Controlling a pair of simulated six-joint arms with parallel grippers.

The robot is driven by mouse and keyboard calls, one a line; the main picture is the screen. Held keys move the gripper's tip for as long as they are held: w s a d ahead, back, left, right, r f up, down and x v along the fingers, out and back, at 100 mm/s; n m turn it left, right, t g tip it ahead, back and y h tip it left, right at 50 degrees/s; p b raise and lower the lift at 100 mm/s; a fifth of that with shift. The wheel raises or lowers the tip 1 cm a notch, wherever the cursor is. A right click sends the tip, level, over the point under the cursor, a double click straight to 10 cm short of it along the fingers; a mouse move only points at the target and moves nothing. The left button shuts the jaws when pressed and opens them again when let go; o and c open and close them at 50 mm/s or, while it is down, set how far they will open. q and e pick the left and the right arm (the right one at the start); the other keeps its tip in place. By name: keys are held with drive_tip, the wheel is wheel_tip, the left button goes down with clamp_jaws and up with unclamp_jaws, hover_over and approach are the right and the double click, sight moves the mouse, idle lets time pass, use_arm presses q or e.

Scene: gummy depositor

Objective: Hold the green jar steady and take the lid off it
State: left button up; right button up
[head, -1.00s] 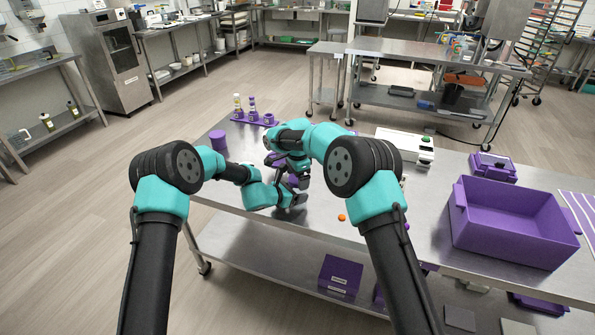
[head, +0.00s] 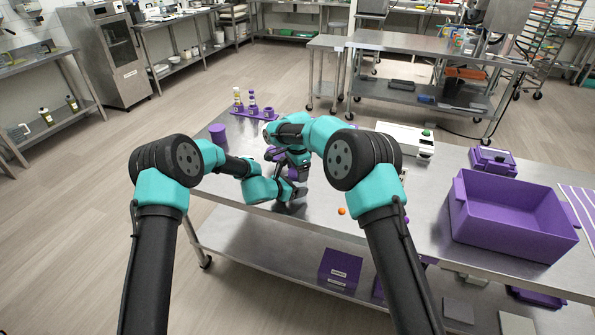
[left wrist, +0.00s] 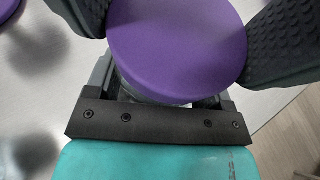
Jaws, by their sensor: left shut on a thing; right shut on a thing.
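A round purple lid (left wrist: 177,45) fills the top of the left wrist view, with a thin pale strip of the jar (left wrist: 150,98) below its rim. No green shows on the jar. My left gripper (head: 298,179) is shut on the jar, with dark ridged fingers on both sides of the lid in the wrist view. My right gripper (head: 282,159) reaches across from the right and is close beside the left one. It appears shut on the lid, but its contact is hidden. I cannot tell whether the lid sits on the jar or apart from it.
An orange ball (head: 341,211) lies near the front edge. A white machine (head: 405,138) and a large purple bin (head: 510,225) are to the right.

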drive_tip(key=n, duration=0.2)
drive_tip(key=shift+n, duration=0.4)
drive_tip(key=o, duration=1)
drive_tip(key=shift+r, duration=2.3)
drive_tip(key=shift+c, duration=0.3)
